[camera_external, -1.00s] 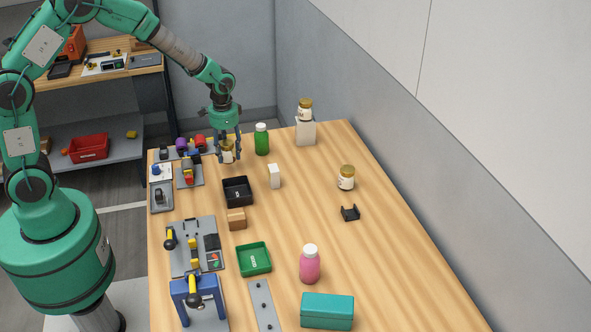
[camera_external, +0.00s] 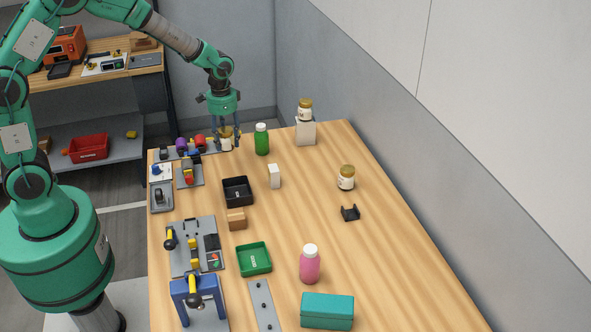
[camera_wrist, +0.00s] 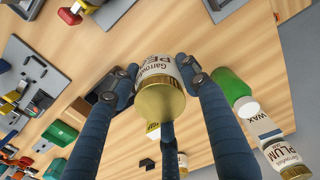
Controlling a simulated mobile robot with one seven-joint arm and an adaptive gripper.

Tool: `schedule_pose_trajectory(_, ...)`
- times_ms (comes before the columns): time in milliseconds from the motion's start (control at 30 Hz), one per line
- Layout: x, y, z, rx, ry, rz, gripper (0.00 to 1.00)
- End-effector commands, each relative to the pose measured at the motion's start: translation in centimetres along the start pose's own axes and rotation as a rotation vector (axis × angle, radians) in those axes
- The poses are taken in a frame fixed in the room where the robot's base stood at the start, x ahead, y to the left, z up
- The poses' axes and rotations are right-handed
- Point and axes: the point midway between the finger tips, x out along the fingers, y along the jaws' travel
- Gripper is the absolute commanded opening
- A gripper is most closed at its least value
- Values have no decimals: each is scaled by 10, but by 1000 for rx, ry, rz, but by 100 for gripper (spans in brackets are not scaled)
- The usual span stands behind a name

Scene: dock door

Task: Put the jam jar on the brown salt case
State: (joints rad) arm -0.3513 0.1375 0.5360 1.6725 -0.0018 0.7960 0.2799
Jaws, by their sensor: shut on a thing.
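My gripper (camera_external: 226,143) is shut on a jam jar (camera_external: 225,144) with a gold lid and white label, held a little above the far left part of the table. In the wrist view the jar (camera_wrist: 160,95) sits upright between the fingers, its label partly readable as "Garrowfell... PEA". A small brown box (camera_external: 236,219), which looks like the salt case, stands on the table nearer the camera, in front of the black tray. Its print is too small to read, and its top looks bare. My gripper is well behind it.
A black tray (camera_external: 237,192) and a small white box (camera_external: 274,176) stand between. A green bottle (camera_external: 262,140) is just right of my gripper. Another jar (camera_external: 305,110) stands on a white box (camera_external: 306,132); a third jar (camera_external: 346,178) stands on the right.

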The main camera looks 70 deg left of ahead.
Motion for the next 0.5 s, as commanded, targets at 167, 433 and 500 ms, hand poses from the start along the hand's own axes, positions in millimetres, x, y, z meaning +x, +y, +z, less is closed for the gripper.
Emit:
schedule_pose_trajectory(167, 0, 0, 0, 0, 1, 0, 9)
schedule_pose_trajectory(433, -1, 10, 3, -1, 0, 0, 9)
schedule_pose_trajectory(500, -2, 18, 6, -2, 1, 0, 9)
